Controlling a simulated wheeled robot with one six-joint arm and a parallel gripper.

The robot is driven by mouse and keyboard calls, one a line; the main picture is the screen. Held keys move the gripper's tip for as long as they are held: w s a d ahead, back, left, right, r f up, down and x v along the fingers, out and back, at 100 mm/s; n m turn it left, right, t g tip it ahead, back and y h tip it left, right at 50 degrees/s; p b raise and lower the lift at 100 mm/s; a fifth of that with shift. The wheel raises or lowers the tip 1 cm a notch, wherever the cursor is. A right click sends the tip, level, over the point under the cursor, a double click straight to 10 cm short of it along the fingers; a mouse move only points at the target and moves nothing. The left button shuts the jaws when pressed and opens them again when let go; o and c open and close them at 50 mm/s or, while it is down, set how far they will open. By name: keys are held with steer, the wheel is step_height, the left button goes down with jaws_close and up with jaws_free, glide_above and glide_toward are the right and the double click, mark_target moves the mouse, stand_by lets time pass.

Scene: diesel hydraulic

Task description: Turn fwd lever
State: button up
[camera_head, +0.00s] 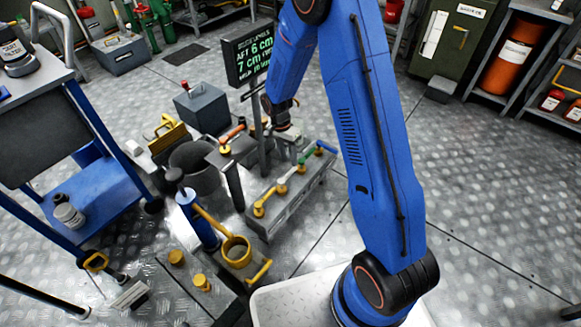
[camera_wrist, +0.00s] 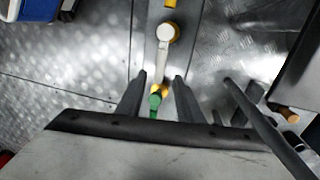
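A long grey valve block (camera_head: 290,203) stands on the floor with a row of coloured levers on yellow pivots. They include a yellow lever (camera_head: 266,198), a white lever (camera_head: 291,174), a green lever (camera_head: 306,155) and a blue lever (camera_head: 326,148). I cannot read which one is fwd. My gripper (camera_head: 291,140) is above the far part of the block. In the wrist view its two fingers (camera_wrist: 158,84) are apart. The white lever (camera_wrist: 162,58) runs up beyond the fingertips. The green lever (camera_wrist: 154,103) shows between the fingers, its lower part hidden by my gripper; contact cannot be told.
A dark sign (camera_head: 249,56) with green text stands behind the block. A blue hand pump (camera_head: 198,219), a dark bucket (camera_head: 192,162) and a grey box (camera_head: 202,107) crowd its left side. A blue cart (camera_head: 80,200) is further left. The floor to the right is clear.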

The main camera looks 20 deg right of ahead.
mark_target(291, 170)
steer(key=shift+s+d+f, duration=0.1)
steer(key=shift+s+f, duration=0.05)
steer(key=shift+f, duration=0.7)
steer(key=shift+s+d+f, duration=0.1)
steer(key=shift+f, duration=0.75)
steer(key=shift+s+d+f, duration=0.1)
steer(key=shift+s+f, duration=0.05)
steer(key=shift+f, duration=0.7)
jaws_close()
